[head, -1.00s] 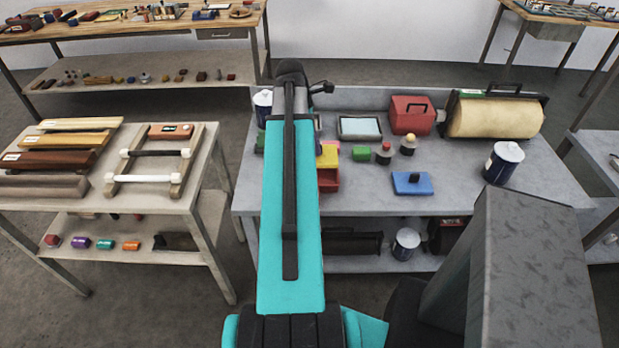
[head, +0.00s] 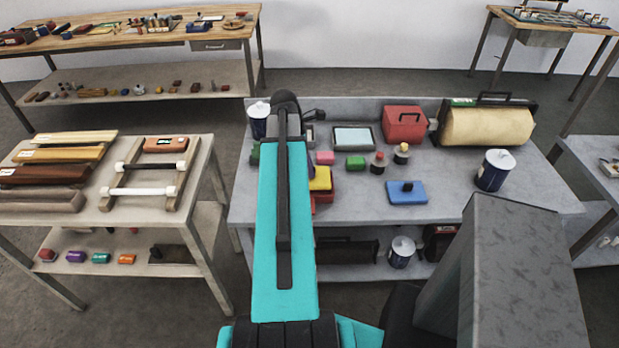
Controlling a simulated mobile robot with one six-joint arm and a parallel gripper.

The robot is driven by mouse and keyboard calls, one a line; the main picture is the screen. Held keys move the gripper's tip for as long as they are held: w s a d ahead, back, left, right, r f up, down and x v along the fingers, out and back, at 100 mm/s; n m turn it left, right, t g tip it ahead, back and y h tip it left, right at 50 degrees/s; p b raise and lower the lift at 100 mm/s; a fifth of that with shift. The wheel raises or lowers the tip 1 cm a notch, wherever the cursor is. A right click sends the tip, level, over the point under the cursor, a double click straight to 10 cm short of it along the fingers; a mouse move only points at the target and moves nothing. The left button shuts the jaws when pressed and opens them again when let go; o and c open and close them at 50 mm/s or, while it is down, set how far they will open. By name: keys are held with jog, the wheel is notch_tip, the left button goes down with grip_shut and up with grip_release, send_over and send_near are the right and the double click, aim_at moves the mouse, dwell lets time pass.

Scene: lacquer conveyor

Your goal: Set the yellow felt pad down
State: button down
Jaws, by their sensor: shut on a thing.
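The yellow felt pad (head: 320,178) shows just right of my teal arm, over a red open box (head: 325,200) on the grey bench. The arm covers the pad's left part and part of the box. My gripper's fingers are hidden behind the arm; the pad moves with the arm, so it is held. I cannot tell whether the pad touches the box.
Pink (head: 325,157) and green (head: 356,162) blocks, two small jars, a blue block (head: 407,192) with a black knob and a framed pale pad (head: 354,138) share the bench (head: 450,205). A red case (head: 404,124) and big roll (head: 485,125) stand behind.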

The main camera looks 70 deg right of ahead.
jog(key=shift+f, duration=0.55)
jog(key=shift+f+p, duration=0.65)
jog(key=shift+f, duration=1.4)
jog(key=shift+f, duration=0.15)
jog(key=c, duration=1.8)
grip_release()
jog(key=shift+r, duration=0.2)
jog(key=shift+b+v, duration=1.65)
jog(key=shift+v, duration=4.3)
